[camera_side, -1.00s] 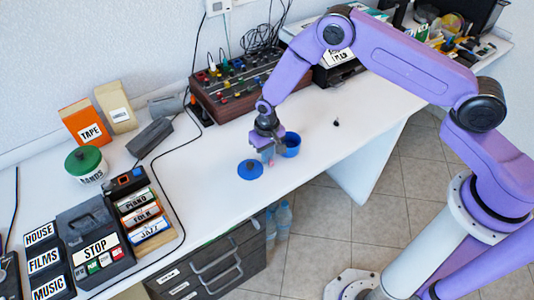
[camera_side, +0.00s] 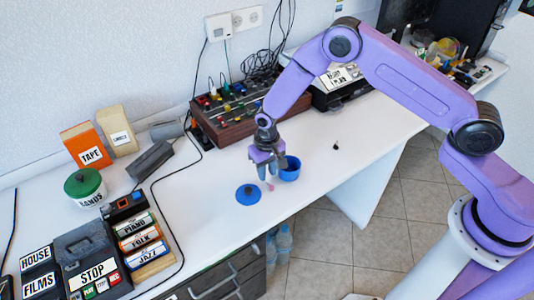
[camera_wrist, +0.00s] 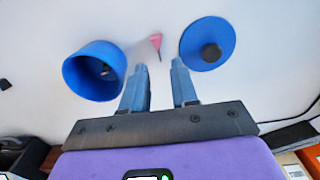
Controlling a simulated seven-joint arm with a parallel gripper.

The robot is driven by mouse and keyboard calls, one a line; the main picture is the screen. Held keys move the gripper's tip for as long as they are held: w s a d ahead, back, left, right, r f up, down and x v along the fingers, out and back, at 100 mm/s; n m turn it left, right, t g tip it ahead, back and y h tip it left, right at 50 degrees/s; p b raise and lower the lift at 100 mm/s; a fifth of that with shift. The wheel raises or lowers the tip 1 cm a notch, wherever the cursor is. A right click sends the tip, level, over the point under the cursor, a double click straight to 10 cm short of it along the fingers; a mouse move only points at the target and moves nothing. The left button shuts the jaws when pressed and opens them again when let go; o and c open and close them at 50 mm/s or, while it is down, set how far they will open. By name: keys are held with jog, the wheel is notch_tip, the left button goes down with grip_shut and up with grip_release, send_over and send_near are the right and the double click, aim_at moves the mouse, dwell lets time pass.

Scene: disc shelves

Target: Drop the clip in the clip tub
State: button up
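The pink clip (camera_wrist: 156,42) lies on the white table between the blue tub and a blue lid. It also shows below my gripper in the side view (camera_side: 270,187). The clip tub (camera_wrist: 95,72) is blue, round and open, with a small dark shape visible inside; in the side view the tub (camera_side: 290,170) stands just right of my gripper. The blue disc-shaped lid (camera_wrist: 208,45) has a dark knob. My gripper (camera_wrist: 160,62) has its fingers apart with nothing held. In the wrist view, the clip shows beyond the fingertips, roughly between them.
A small dark object (camera_side: 335,147) lies right of the tub. A mixer box with coloured knobs (camera_side: 235,115) stands behind. Label blocks (camera_side: 140,238) and a green-lidded tub (camera_side: 85,187) stand at left. Table around the clip is bare; its front edge is near.

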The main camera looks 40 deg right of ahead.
aim_at(267, 183)
notch_tip(267, 183, up, 8)
jog(key=shift+r, duration=0.15)
jog(key=shift+r, duration=0.1)
jog(key=s+d+r+n, duration=0.2)
jog(key=s+r, duration=0.4)
jog(key=s, duration=0.3)
jog(key=s+d+r+n, duration=0.3)
jog(key=s+r+n, duration=0.1)
jog(key=s, duration=0.4)
jog(key=s+d+r+n, duration=0.2)
jog(key=s+r+n, duration=0.1)
jog(key=s+r, duration=0.4)
jog(key=s, duration=0.2)
jog(key=shift+s+d+r+n, duration=0.25)
jog(key=shift+s+r+n, duration=0.05)
jog(key=shift+n, duration=0.1)
jog(key=o, duration=0.4)
jog(key=s+d+n, duration=0.1)
jog(key=s, duration=0.1)
jog(key=s+d, duration=0.2)
jog(key=s+d+n, duration=0.1)
jog(key=s+d, duration=0.1)
jog(key=shift+s+r+n, duration=0.25)
jog(key=shift+r+n, duration=0.05)
jog(key=shift+r, duration=0.1)
jog(key=o, duration=0.3)
jog(key=shift+s+d, duration=0.15)
